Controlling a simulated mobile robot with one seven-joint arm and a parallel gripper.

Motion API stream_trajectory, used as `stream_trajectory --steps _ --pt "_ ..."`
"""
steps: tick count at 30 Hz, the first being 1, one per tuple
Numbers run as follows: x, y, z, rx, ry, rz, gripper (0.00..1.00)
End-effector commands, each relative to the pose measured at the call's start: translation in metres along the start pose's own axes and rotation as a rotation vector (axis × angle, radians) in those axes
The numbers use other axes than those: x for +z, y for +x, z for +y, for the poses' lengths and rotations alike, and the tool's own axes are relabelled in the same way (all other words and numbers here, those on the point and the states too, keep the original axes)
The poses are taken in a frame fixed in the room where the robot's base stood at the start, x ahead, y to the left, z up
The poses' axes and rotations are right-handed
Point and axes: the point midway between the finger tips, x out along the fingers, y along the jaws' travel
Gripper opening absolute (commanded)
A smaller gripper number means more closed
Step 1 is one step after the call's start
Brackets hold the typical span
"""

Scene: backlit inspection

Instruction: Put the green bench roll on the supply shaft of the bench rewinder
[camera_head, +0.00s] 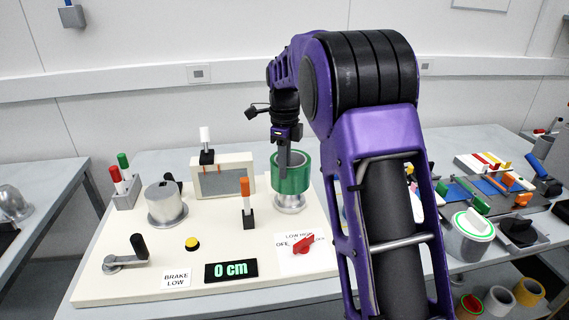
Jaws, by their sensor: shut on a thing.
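The green bench roll (298,180) is a short ring at the right rear of the cream rewinder board (130,268). My gripper (284,172) comes down from above and is shut on the roll's wall. A finger shows against the near side of the roll. Directly below the roll is a round silver hub (290,206). The roll looks upright and lined up over this hub, but I cannot tell whether it rests on it or hangs just above. Any shaft inside the roll is hidden. A second silver drum (167,206) stands at the board's left.
An orange-tipped post (246,194), a red switch (303,245), a framed window unit (222,178) and a white-tipped post (206,140) stand near the roll. A crank (128,258) is at front left. My arm hides the board's right side.

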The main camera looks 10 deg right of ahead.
Motion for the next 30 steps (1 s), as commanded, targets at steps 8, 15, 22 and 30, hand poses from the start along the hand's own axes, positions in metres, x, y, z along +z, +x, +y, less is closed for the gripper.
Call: stream_trajectory --steps 8,15,22,30 --pt "0.000 -0.002 0.000 -0.002 0.000 -0.001 0.00" --pt "0.000 -0.001 0.000 -0.002 0.000 -0.001 0.00" --pt "0.000 0.005 0.000 -0.002 -0.001 -0.001 0.00" --pt "0.000 0.013 0.000 -0.002 -0.001 -0.001 0.00"
